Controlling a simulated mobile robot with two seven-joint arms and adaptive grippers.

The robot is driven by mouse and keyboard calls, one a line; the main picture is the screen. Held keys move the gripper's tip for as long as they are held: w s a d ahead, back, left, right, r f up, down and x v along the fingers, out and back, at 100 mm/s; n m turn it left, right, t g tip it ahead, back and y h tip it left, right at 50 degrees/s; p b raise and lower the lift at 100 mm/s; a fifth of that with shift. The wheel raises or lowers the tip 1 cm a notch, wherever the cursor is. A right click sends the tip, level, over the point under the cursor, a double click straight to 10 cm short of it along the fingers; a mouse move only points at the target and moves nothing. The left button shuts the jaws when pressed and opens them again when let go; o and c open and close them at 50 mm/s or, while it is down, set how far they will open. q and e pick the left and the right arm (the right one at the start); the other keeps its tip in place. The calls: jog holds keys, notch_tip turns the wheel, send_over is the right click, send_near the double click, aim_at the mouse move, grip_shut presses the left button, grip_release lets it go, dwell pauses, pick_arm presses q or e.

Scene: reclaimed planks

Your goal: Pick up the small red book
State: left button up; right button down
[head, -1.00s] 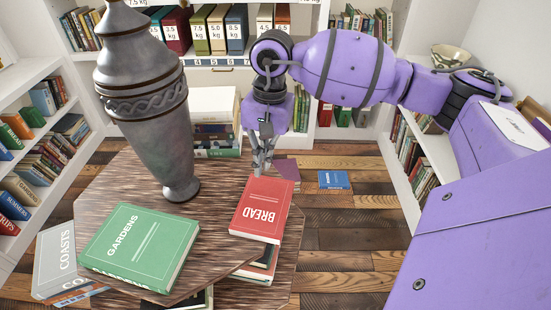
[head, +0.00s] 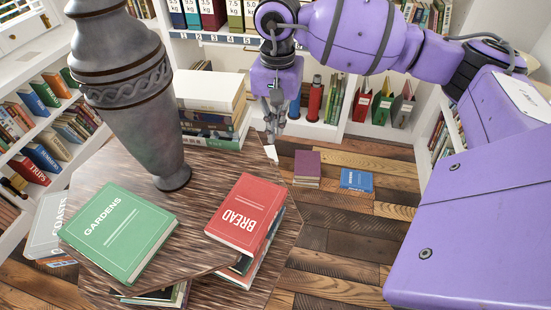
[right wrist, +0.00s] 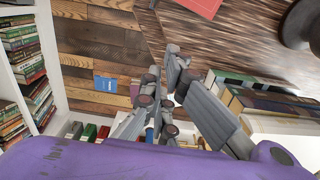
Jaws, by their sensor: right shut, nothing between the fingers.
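The small red book (head: 245,212), titled BREAD, lies flat on top of a short stack at the right side of the wooden table (head: 215,190). Part of its red cover also shows at the top edge of the right wrist view (right wrist: 202,5). My right gripper (head: 272,135) points down beyond the book's far end, apart from it, near the table's far edge. Its fingers are shut and empty; they also show in the right wrist view (right wrist: 162,66). My left gripper is not in view.
A tall grey urn (head: 135,100) stands left of the book. A green GARDENS book (head: 118,232) lies at the front left. A thick book stack (head: 208,95) stands behind. Purple (head: 307,168) and blue (head: 357,181) books lie on the floor at right.

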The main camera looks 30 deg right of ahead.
aim_at(273, 174)
jog(key=f, duration=0.3)
jog(key=s+a+f+p, duration=0.1)
jog(key=f, duration=0.2)
jog(key=a+f, duration=0.1)
jog(key=f, duration=0.2)
jog(key=shift+s+a+f, duration=0.15)
jog(key=shift+s+f, duration=0.2)
jog(key=shift+f, duration=0.05)
jog(key=shift+s+a, duration=0.35)
jog(key=shift+s, duration=0.05)
jog(key=shift+f, duration=0.1)
